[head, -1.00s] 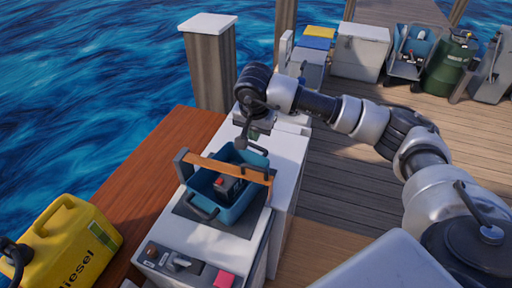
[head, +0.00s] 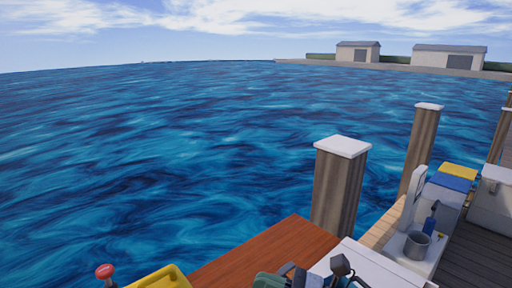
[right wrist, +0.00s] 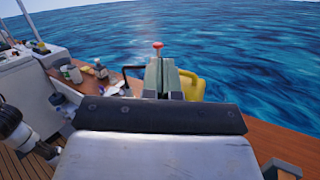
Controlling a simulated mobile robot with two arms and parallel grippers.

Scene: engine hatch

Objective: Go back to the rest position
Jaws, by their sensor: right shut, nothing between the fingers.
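My right gripper (head: 268,280) shows only in part at the bottom edge of the head view, with greenish fingers and dark parts beside the white box. In the right wrist view its greenish fingers (right wrist: 162,78) are shut together beyond the dark bar of the gripper body, with nothing held. The yellow can (right wrist: 190,87) is seen beyond the fingers. My left gripper is not in view.
A white box top (head: 370,265) and reddish-brown planks (head: 255,255) lie at the bottom of the head view. A red knob (head: 105,271) stands near the yellow can (head: 160,279). Dock posts (head: 340,190), a metal pot (head: 417,245) and coolers stand to the right. Open water fills the middle.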

